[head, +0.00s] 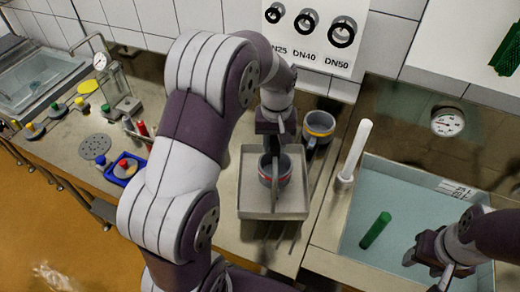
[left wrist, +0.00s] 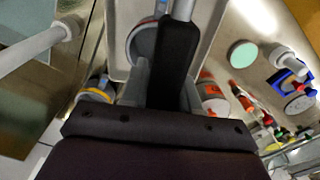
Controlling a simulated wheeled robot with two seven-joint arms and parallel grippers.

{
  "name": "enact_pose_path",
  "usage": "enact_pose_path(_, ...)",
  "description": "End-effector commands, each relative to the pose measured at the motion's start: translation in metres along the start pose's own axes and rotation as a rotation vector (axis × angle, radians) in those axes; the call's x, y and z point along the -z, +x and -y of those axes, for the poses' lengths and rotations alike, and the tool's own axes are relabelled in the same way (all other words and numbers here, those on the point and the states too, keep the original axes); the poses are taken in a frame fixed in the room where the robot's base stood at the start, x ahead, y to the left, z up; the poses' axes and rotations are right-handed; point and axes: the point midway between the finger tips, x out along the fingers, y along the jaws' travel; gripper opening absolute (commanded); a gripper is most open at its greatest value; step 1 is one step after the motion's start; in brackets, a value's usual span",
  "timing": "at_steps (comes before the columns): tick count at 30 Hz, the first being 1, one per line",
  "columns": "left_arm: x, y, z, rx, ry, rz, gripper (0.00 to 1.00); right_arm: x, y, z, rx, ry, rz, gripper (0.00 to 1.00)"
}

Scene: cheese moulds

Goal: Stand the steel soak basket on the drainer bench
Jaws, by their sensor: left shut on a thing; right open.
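The steel soak basket (head: 245,190) is a shallow grey tray with an upright handle bar (head: 275,190). A grey mould with a red band (head: 290,180) stands in it. My left gripper (head: 275,150) is shut on the handle, above the basket. In the left wrist view, my left gripper (left wrist: 178,60) covers part of the handle (left wrist: 183,8) and mould (left wrist: 140,42); the basket (left wrist: 118,35) shows behind. The basket is over the drainer bench (head: 282,255), left of the basin; contact underneath is hidden. My right gripper (head: 440,265) is open and empty over the basin.
A water basin (head: 352,245) at the right holds a green cylinder (head: 375,230). A white upright cylinder (head: 355,150) stands at its left edge. A grey mug-like mould with a yellow band (head: 319,125) is behind the basket. A blue tray (head: 123,168) lies left.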

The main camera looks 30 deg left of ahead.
Motion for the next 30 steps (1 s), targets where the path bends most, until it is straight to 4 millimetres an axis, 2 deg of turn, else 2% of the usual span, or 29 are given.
enact_pose_path(1, 0.0, 0.006, 0.0, 0.001, 0.0, 0.003, 0.0, 0.001, -0.006, 0.0, 0.0, 0.0, 0.0, 0.51)
enact_pose_path(12, 0.0, 0.061, 0.0, 0.0, 0.0, 0.0, 0.0, 0.003, -0.021, 0.0, 0.0, 0.0, 0.0, 0.51)
enact_pose_path(23, 0.0, 0.07, 0.0, -0.001, 0.0, -0.002, 0.0, 0.002, -0.018, 0.0, 0.0, 0.0, 0.0, 0.51)
enact_pose_path(24, 0.0, 0.071, 0.0, 0.0, 0.0, 0.0, 0.33, 0.002, -0.017, 0.0, 0.0, 0.0, 0.0, 0.51)
enact_pose_path(26, 0.0, 0.07, 0.0, 0.0, 0.0, 0.0, 0.53, 0.002, -0.018, 0.0, 0.0, 0.0, 0.0, 0.51)
enact_pose_path(27, 0.0, 0.07, 0.0, 0.0, 0.0, 0.0, 0.55, 0.002, -0.018, 0.0, 0.0, 0.0, 0.0, 0.51)
enact_pose_path(30, 0.0, 0.07, 0.0, 0.0, 0.0, 0.0, 0.55, 0.002, -0.018, 0.0, 0.0, 0.0, 0.0, 0.51)
